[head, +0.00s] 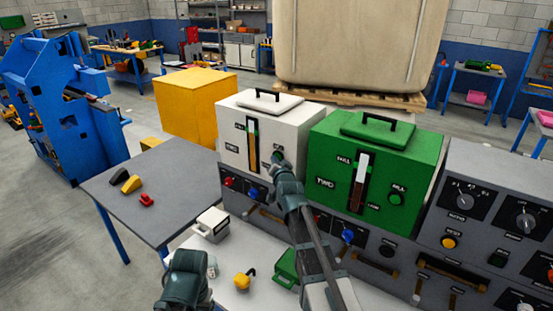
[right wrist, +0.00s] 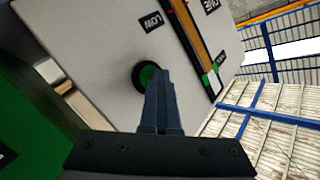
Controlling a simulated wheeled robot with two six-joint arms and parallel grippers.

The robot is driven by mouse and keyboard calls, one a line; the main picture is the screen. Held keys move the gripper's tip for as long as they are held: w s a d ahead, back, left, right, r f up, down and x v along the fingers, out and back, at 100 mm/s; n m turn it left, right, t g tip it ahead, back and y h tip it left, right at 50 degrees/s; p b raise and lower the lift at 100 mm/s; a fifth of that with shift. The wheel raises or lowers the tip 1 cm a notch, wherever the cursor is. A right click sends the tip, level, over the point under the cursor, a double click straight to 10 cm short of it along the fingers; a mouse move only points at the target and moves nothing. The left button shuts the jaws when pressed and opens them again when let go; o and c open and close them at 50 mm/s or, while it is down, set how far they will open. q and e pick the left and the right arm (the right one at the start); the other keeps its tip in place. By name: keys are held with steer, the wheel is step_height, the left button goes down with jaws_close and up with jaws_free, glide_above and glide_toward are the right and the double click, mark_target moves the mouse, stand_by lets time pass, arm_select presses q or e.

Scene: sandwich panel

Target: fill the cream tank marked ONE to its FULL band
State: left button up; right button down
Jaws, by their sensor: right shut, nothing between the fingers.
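The cream tank marked ONE (head: 229,113) stands on the grey panel, left of the green tank marked TWO (head: 413,165). My right gripper (head: 277,158) is shut and empty at the tank's front, right of the gauge. In the right wrist view its fingertips overlap the edge of a round green button (right wrist: 147,75); I cannot tell if they touch. My left gripper (head: 187,276) is low at the left, its fingers unclear.
Knobs and switches cover the grey panel (head: 378,268) below and right of the tanks. A white container (head: 212,224), a yellow item (head: 243,281) and a green item (head: 286,267) sit on the white surface in front. A grey table (head: 175,190) stands left.

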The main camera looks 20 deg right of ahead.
stand_by(0.3)
steer(key=shift+s+a, duration=0.5)
steer(key=shift+a, duration=0.15)
steer(key=s+a, duration=0.1)
steer(key=a, duration=0.1)
steer(key=s+a, duration=0.2)
stand_by(0.5)
stand_by(0.3)
